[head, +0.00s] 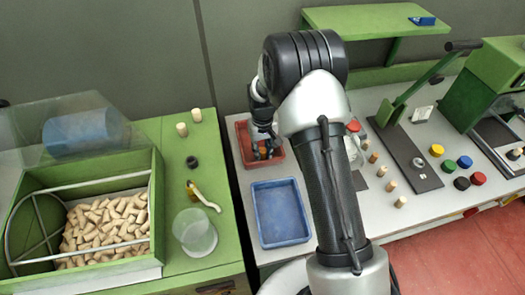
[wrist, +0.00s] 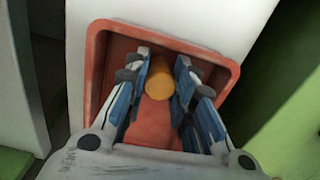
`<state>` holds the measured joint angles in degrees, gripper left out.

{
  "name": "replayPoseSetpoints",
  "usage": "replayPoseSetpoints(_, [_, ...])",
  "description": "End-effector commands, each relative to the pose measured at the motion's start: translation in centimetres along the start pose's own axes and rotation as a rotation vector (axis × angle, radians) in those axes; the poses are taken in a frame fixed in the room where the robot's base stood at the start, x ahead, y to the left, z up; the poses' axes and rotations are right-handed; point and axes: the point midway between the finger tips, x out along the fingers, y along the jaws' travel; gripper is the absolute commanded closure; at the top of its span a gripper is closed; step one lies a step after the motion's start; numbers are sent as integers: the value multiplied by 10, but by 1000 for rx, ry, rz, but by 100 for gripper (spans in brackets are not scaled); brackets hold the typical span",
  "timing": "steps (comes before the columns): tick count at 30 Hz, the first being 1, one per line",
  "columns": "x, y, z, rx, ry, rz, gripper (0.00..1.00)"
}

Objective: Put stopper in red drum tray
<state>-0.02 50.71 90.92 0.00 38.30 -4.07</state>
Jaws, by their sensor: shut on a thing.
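The red tray (head: 240,146) stands at the left end of the white table in the head view. In the wrist view its red rim (wrist: 232,68) frames my gripper. My gripper (wrist: 162,60) has its blue fingers on both sides of an orange-tan stopper (wrist: 159,80) and is shut on it. In the head view my gripper (head: 265,151) is at the red tray, partly hidden by my arm. The stopper is over or inside the tray; its height above the floor of the tray is hard to tell.
An empty blue tray (head: 280,213) lies in front of the red tray. Several loose stoppers (head: 391,185) stand right of my arm. A green bin (head: 160,205) full of corks and a clear cup (head: 195,232) are on the left green table, across a gap.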

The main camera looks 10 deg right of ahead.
Motion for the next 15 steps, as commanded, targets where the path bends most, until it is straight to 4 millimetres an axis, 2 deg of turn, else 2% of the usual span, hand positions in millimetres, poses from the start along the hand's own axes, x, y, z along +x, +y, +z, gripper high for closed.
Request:
replayPoseSetpoints(4, [5,0,0,0,0,0,85])
replayPoseSetpoints(5, [4,0,0,0,0,0,74])
replayPoseSetpoints(6, [4,0,0,0,0,0,72])
replayPoseSetpoints(13, [3,0,0,0,0,0,56])
replayPoseSetpoints(15, [3,0,0,0,0,0,56])
